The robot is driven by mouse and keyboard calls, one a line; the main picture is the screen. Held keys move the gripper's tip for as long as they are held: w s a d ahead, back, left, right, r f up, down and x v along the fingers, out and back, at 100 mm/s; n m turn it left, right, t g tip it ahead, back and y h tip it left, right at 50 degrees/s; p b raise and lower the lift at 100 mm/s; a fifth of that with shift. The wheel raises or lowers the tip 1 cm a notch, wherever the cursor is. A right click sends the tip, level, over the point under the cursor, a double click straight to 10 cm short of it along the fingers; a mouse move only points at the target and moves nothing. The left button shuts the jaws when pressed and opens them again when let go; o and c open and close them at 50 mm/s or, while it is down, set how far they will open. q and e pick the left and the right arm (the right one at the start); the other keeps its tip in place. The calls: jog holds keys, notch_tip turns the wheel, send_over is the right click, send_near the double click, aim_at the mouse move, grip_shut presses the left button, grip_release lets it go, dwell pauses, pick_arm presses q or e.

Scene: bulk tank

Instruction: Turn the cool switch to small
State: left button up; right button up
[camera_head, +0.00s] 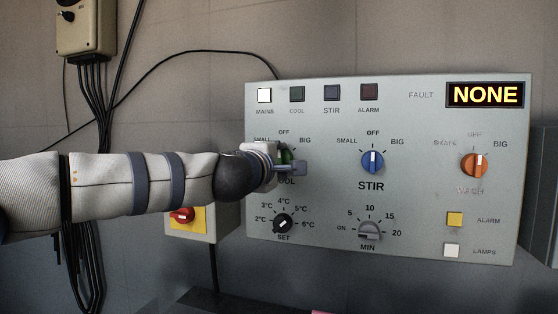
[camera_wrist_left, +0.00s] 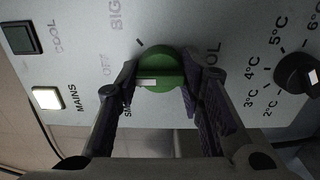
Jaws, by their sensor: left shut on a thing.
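The green cool switch (camera_head: 286,153) is on the left of the grey control panel (camera_head: 420,185), with SMALL, OFF and BIG marked around it. In the head view my left gripper (camera_head: 291,166) covers much of it. In the left wrist view the green knob (camera_wrist_left: 160,62) sits between the two fingers of my left gripper (camera_wrist_left: 162,84), which is shut on it. Its white pointer mark faces the side of the OFF and SMALL labels. I cannot tell exactly which one it points at. My right gripper is not in view.
The blue STIR knob (camera_head: 372,161) is to the right, pointing up at OFF. The black SET knob (camera_head: 283,223) is just below the arm. The MAINS lamp (camera_head: 264,95) is lit white; the fault display (camera_head: 486,94) reads NONE.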

pick_arm(q)
jog(key=shift+n+b, duration=0.45)
jog(key=shift+n, duration=4.35)
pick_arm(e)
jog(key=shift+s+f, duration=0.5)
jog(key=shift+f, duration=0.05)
pick_arm(q)
jog(key=o, duration=1.2)
jog(key=shift+c, duration=0.2)
